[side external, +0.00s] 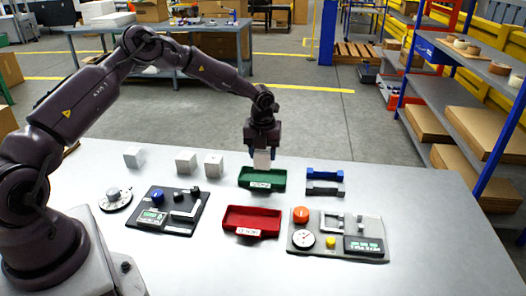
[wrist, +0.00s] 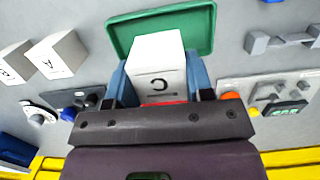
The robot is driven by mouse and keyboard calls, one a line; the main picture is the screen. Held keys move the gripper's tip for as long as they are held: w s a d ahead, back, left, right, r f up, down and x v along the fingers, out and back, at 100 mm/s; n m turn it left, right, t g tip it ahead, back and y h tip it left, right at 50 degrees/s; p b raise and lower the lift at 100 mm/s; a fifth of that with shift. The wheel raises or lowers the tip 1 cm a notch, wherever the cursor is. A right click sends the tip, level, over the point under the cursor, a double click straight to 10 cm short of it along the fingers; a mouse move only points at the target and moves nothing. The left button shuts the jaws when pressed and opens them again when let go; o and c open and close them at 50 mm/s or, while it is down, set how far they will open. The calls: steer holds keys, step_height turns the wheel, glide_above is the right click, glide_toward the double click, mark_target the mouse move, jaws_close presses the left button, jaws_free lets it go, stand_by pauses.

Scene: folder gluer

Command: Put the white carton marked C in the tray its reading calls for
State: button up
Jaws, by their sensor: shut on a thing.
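My gripper (side external: 262,150) is shut on a white carton (side external: 262,159), and it also shows in the wrist view (wrist: 160,88). The carton's mark C faces the wrist camera (wrist: 158,62). My gripper holds it over or just behind the green tray (side external: 262,184); the exact height is hard to tell. The green tray also shows beyond the carton in the wrist view (wrist: 121,36). The red tray (side external: 236,219) lies nearer the side camera. Both trays look empty where visible, and their labels are too small to read.
Several white cartons (side external: 186,162) stand left of the green tray; two in the wrist view show A (wrist: 58,57) and B (wrist: 14,66). A black device (side external: 180,222) and a grey panel (side external: 318,247) have green displays, unreadable here. A blue and grey fixture (side external: 324,182) stands right.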

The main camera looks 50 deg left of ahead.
mark_target(263, 165)
steer(key=shift+f, duration=2.35)
steer(key=o, duration=1)
steer(key=shift+r, duration=5)
